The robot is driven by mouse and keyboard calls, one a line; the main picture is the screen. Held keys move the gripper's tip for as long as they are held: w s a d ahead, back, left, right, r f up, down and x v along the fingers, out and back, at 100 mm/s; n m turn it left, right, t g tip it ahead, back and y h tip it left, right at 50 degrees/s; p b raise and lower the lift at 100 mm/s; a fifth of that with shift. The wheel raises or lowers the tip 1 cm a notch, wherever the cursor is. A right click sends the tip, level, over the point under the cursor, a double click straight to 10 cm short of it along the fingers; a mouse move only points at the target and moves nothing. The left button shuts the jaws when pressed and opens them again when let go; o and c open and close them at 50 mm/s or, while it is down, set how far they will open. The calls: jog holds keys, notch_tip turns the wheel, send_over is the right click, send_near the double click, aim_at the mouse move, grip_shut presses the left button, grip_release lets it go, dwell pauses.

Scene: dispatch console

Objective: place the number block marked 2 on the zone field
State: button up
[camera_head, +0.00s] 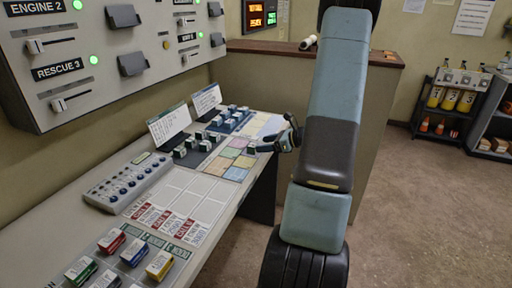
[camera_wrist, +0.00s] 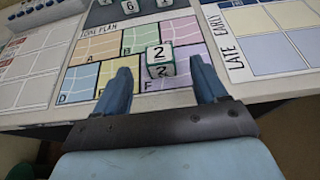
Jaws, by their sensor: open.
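The white number block marked 2 (camera_wrist: 160,62) stands on the printed zone plan (camera_wrist: 89,47) in the wrist view, at the upper part of the field lettered F. My gripper (camera_wrist: 160,80) is open, with one finger on each side of the block. Gaps show between both fingers and the block. The near end of the block lies a little beyond or level with the fingertips; I cannot tell exactly. In the head view my gripper (camera_head: 274,143) is over the right edge of the console, by the zone plan (camera_head: 232,162).
A dark tray (camera_wrist: 103,15) with other number blocks lies beyond the plan. A sheet marked EARLY and LATE (camera_wrist: 273,40) lies to the right. Call sheets (camera_head: 178,208), a button panel (camera_head: 128,181) and several coloured blocks (camera_head: 160,264) are on the console (camera_head: 226,208).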

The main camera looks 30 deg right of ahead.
jog(key=v, duration=0.6)
jog(key=s+a+r+n+g, duration=0.35)
jog(key=a+r+n, duration=0.35)
jog(key=a, duration=0.3)
jog(key=s+a+r+n+g, duration=0.35)
jog(key=a+r+n, duration=0.3)
jog(key=a, duration=0.45)
jog(key=s+a+r+n+t+h, duration=0.1)
jog(key=s+a+r+n+h, duration=0.3)
jog(key=s+n, duration=0.3)
jog(key=s+a+r+n+h, duration=0.3)
jog(key=s+r+n, duration=0.3)
jog(key=s+n, duration=0.1)
jog(key=shift+s+a+n+t+h, duration=0.25)
jog(key=shift+a+n+t+h, duration=0.15)
jog(key=shift+n, duration=0.25)
